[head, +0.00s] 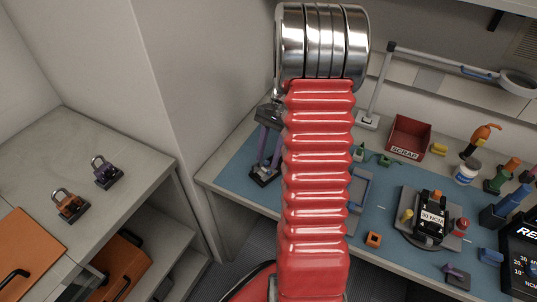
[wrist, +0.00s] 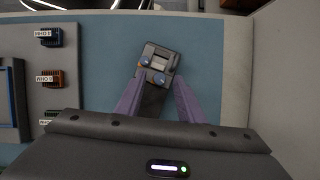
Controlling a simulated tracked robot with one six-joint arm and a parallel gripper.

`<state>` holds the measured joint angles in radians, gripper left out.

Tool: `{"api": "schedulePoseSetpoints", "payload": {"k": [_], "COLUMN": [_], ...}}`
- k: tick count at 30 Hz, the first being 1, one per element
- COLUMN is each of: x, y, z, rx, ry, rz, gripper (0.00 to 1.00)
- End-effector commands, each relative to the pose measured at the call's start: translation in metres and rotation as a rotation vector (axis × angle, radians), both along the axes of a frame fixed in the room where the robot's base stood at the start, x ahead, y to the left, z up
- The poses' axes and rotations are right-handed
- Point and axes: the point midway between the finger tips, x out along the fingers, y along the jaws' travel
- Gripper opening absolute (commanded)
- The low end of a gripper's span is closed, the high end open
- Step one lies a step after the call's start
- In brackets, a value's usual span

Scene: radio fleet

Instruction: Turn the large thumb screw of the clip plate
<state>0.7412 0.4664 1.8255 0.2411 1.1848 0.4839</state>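A grey block-like fixture that appears to be the clip plate (wrist: 163,53) sits on the blue mat in the wrist view, slightly tilted. It carries two blue round knobs: one at its left (wrist: 145,61) and a seemingly larger one (wrist: 159,78) nearer my gripper. My gripper (wrist: 158,88) has two purple fingers spread apart, one on each side of the fixture's near end. Nothing is clearly held; contact cannot be told. In the head view my gripper (head: 266,158) points down at the mat's left end, with the fixture's dark base (head: 264,180) partly hidden below it.
Two padlock-like items (head: 104,171) lie on the left cabinet.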

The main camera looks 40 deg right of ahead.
Motion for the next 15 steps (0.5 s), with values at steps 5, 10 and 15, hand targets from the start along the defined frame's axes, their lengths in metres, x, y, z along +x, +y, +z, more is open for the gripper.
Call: {"api": "schedulePoseSetpoints", "payload": {"k": [5, 10, 15], "x": [0.0000, -0.0001, -0.0001], "y": [-0.0001, -0.0001, -0.0002], "z": [0.0002, 0.0003, 0.0004], "rx": [0.000, 0.000, 0.000], "ry": [0.000, 0.000, 0.000], "rz": [0.000, 0.000, 0.000], "gripper": [0.34, 0.22, 0.10]}}
